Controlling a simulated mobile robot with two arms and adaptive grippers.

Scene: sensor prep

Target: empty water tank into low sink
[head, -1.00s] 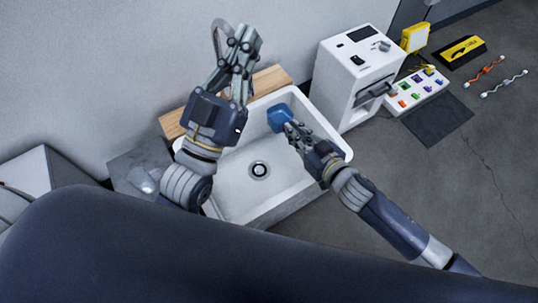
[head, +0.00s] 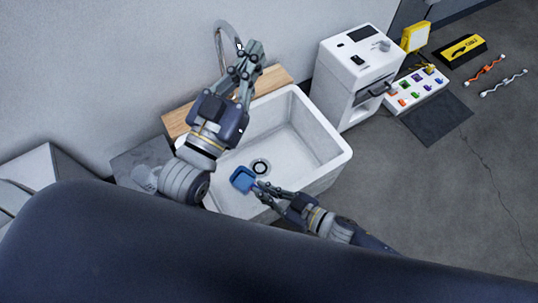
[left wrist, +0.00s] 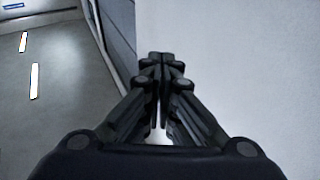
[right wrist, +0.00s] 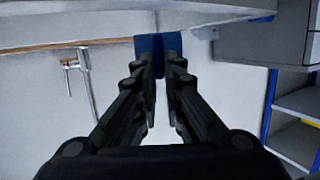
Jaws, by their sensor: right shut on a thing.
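The blue water tank (head: 242,180) is held by my right gripper (head: 258,187) over the white low sink (head: 318,135), left of the centre and close to the drain. Its darker hollow shows inside a lighter rim in the head view. In the right wrist view the tank (right wrist: 158,42) sits between the fingertips, and the scene looks upside down. I cannot see any water. My left gripper (head: 252,58) is raised above the sink's back edge, beside the tap. Its fingertips meet, with nothing between them, in the left wrist view (left wrist: 160,60).
A curved metal tap (head: 219,42) rises behind the sink from a wooden ledge (head: 270,78). A white machine (head: 340,75) stands right of the sink. A dark mat (head: 440,125), a tray of coloured parts (head: 405,100) and a yellow-black case (head: 462,50) lie farther right.

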